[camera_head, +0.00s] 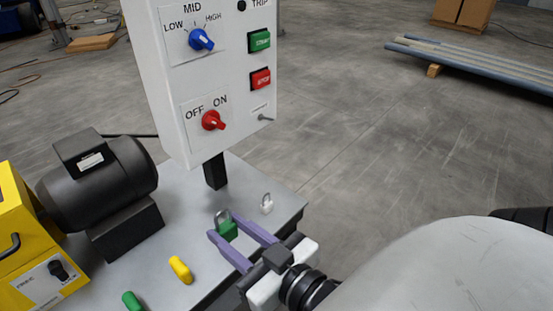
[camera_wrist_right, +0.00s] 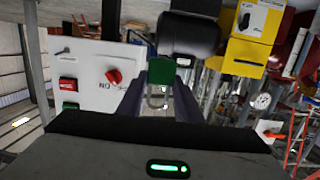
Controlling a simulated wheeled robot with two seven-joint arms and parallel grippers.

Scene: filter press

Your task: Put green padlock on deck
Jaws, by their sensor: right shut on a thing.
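The green padlock (camera_head: 228,230) with a grey shackle is between the purple fingers of my right gripper (camera_head: 242,237). The right gripper is shut on it, over the front right part of the grey deck (camera_head: 190,210). In the right wrist view the green padlock (camera_wrist_right: 160,76) sits between the fingertips, its shackle pointing down in the picture. I cannot tell whether the padlock touches the deck. My left gripper is not in view.
The white control panel (camera_head: 180,100) stands on a black post behind the gripper. A white padlock (camera_head: 267,203) is close behind the fingers. A yellow object (camera_head: 180,269) and a green object (camera_head: 132,301) lie on the deck. A black motor (camera_head: 98,185) and yellow box (camera_head: 30,240) are left.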

